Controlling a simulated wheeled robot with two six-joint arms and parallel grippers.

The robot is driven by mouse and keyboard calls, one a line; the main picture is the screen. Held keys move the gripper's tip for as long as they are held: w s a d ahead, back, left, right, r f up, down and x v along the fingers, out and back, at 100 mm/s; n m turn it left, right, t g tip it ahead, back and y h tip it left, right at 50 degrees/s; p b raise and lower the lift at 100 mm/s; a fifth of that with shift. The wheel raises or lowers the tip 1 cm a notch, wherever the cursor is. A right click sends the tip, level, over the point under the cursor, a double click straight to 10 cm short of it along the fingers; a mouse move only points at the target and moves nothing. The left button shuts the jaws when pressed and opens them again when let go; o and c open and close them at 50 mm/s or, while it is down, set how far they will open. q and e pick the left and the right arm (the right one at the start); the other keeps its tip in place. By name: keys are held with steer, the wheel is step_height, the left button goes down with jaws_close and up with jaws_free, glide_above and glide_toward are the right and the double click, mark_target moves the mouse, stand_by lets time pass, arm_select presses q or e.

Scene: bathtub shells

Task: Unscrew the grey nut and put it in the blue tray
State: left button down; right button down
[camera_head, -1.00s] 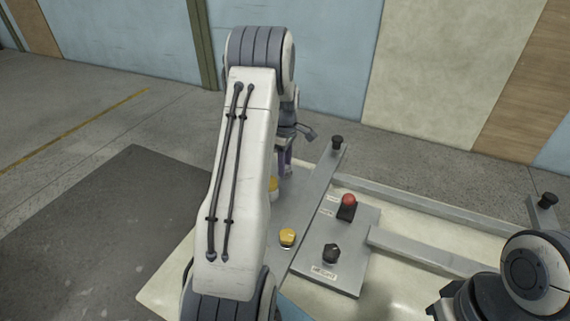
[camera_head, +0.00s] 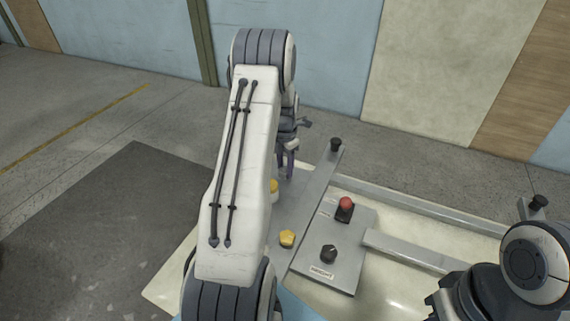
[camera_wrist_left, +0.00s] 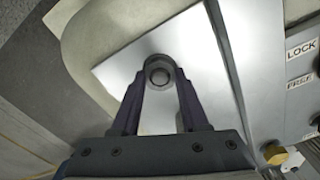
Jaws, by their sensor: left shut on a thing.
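The grey nut (camera_wrist_left: 158,74) is a round grey piece with a post end in its middle. It shows between my left fingertips in the left wrist view, over a pale metal plate. My left gripper (camera_wrist_left: 160,68) is shut on the nut from both sides. In the head view my left gripper (camera_head: 285,176) points down at the far end of the plate, partly behind my own forearm, and the nut is hidden there. A light blue patch (camera_head: 298,307) shows at the bottom edge; I cannot tell if it is the blue tray. My right gripper's fingers are out of view.
Yellow nuts (camera_head: 287,239) and (camera_head: 274,186) stand on the plate (camera_head: 305,205). To the right is a panel (camera_head: 345,267) with a red button (camera_head: 346,203) and a black knob (camera_head: 329,253). A black-topped post (camera_head: 336,145) stands near my left gripper.

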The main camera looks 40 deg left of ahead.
arm_select(q)
steer(key=shift+c, duration=1.7)
jaws_free()
steer(key=shift+c, duration=0.8)
